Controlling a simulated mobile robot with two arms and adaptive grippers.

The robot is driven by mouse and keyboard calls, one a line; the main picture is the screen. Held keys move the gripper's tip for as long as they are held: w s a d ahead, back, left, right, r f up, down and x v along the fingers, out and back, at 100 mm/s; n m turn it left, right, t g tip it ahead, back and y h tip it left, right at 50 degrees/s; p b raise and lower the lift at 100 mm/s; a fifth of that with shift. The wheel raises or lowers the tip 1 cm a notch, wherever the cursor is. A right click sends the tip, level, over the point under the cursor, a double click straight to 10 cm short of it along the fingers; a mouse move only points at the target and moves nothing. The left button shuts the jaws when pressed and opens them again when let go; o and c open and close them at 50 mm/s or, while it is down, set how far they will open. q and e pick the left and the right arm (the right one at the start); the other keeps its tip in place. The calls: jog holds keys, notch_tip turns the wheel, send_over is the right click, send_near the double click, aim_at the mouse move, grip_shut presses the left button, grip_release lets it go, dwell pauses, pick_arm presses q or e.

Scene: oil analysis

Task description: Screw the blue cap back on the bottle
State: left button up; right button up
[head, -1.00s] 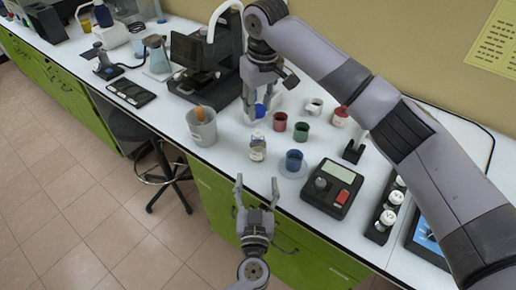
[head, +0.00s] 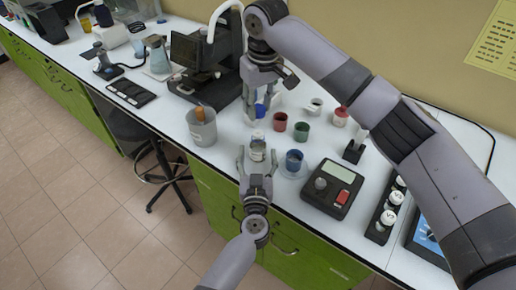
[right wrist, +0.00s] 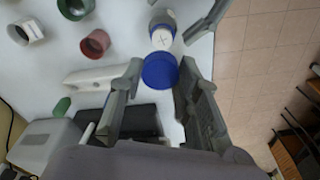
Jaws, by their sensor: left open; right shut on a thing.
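The small bottle (head: 257,146) stands upright near the front edge of the bench, its pale top without a cap. It also shows in the right wrist view (right wrist: 162,34). My left gripper (head: 257,157) is open at the front edge, with its fingers on either side of the bottle. Whether they touch it I cannot tell. My right gripper (right wrist: 161,78) is shut on the blue cap (right wrist: 160,71) and holds it behind the bottle. In the head view the blue cap (head: 260,110) is partly hidden between the fingers.
A red cup (head: 280,121), a green cup (head: 301,131) and a blue cup (head: 294,160) stand right of the bottle. A grey bin (head: 202,128) stands to its left. A black device with a display (head: 332,187) is further right. A microscope-like instrument (head: 205,65) stands behind.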

pick_arm(q)
jog(key=shift+w, duration=1.15)
jog(key=shift+c, duration=0.2)
grip_shut()
